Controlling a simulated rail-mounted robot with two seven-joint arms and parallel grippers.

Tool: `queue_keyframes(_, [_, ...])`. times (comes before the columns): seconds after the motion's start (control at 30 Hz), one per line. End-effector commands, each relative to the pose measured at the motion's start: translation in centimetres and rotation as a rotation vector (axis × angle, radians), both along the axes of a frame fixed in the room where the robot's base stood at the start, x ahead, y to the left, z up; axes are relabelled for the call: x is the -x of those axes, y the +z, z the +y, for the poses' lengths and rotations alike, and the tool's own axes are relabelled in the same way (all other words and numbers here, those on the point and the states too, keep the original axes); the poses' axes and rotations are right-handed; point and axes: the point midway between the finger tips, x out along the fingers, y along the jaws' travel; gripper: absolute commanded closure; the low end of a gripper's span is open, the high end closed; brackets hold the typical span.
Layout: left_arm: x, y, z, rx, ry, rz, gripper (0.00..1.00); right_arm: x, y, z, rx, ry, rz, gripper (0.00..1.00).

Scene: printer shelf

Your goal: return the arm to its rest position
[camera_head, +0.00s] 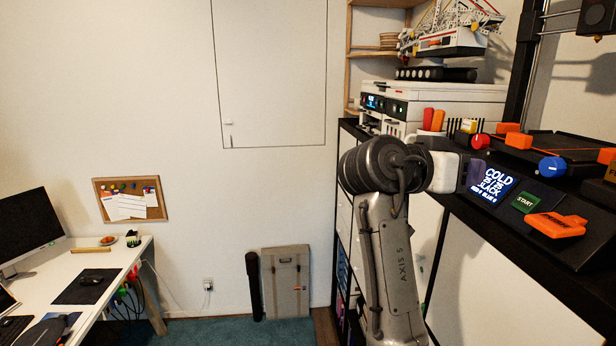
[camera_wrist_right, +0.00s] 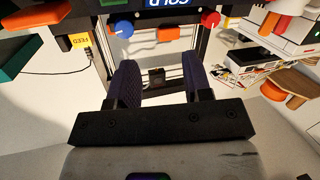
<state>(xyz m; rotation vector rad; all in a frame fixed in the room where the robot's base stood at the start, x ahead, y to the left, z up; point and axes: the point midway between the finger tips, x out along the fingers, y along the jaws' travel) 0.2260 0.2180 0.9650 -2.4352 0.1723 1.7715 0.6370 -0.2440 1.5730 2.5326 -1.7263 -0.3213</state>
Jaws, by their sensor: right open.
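My right arm rises in the middle right of the head view, with its grey forearm upright and its wrist bent toward the shelf. My right gripper (camera_head: 474,174) is at the shelf's front edge, just left of the lit display panel (camera_head: 493,182) reading "COLD". In the wrist view the right gripper (camera_wrist_right: 161,80) has its two dark ridged fingers well apart, with nothing held between them. How far the fingertips are from the panel I cannot tell. My left gripper does not show in either view.
The black shelf (camera_head: 480,236) carries a green START button (camera_head: 525,202), an orange object (camera_head: 556,225), a blue knob (camera_head: 551,167), a red knob (camera_head: 480,141) and a white printer (camera_head: 440,104). A desk (camera_head: 115,262) stands far left.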

Motion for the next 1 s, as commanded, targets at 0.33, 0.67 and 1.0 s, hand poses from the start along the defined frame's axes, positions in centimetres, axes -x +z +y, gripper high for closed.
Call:
queue_keyframes(0.33, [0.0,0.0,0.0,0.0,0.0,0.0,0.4,2.9,4.5,2.4,-0.102,0.598,-0.148,0.54])
queue_keyframes(0.67, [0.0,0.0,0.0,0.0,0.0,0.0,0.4,5.5,-5.7,4.3,-0.09,1.029,-0.156,0.54])
queue_keyframes(1.0, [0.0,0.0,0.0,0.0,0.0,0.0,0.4,11.0,-23.8,5.3,-0.195,1.234,0.034,0.54])
